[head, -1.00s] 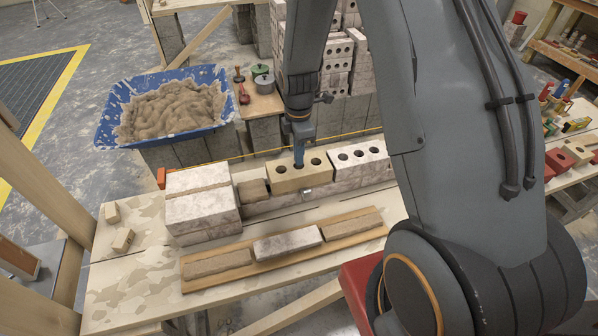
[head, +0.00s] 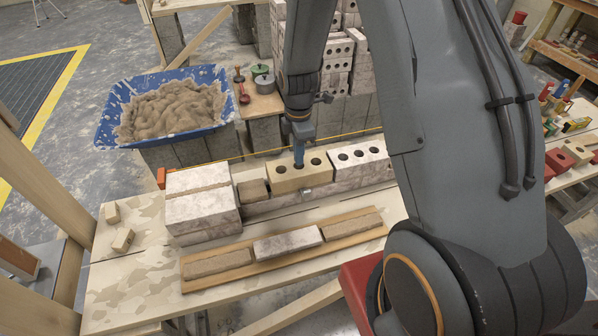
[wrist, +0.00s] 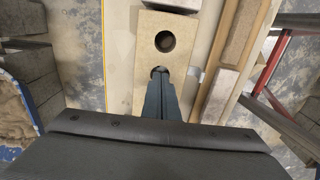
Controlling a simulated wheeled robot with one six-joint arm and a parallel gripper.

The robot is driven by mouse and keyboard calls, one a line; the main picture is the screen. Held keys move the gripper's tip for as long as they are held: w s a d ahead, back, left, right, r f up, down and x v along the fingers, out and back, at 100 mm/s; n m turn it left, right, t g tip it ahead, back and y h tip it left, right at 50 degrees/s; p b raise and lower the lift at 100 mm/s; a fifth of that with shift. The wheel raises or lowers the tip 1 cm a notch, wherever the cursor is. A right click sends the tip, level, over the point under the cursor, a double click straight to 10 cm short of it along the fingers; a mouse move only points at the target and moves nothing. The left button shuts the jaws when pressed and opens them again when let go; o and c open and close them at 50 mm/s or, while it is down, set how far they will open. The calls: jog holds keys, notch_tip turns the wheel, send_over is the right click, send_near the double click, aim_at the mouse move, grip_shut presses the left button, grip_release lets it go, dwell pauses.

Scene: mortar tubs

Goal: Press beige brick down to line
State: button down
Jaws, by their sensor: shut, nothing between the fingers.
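The beige brick (head: 292,178), with three round holes in its top, sits in the course between a small block of mortar (head: 253,191) on its left and a whitish holed brick (head: 358,155) on its right. A thin yellow line (head: 262,151) runs along behind the course. My gripper (head: 299,164) is shut and points down at the middle of the beige brick's top. In the wrist view the gripper tips (wrist: 160,75) are over the middle hole and partly hide it. I cannot tell whether they touch the brick.
A large whitish block (head: 202,203) ends the course at the left. A board (head: 240,268) with three flat bricks lies in front. A blue mortar tub (head: 106,128) stands behind left. The bench's left front is mostly clear.

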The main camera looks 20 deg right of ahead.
jog(key=shift+f, duration=1.05)
dwell(2.4)
jog(key=shift+r, duration=0.1)
jog(key=shift+r+p, duration=1.45)
jog(key=shift+r, duration=1.05)
jog(key=shift+r, duration=0.1)
jog(key=s+r+m+t+b, duration=0.1)
jog(key=s+r+m+b, duration=0.2)
jog(key=s+r+m, duration=1)
jog(key=s+m, duration=0.4)
jog(key=m, duration=0.1)
jog(key=shift+s+r, duration=0.15)
jog(key=shift+r, duration=0.1)
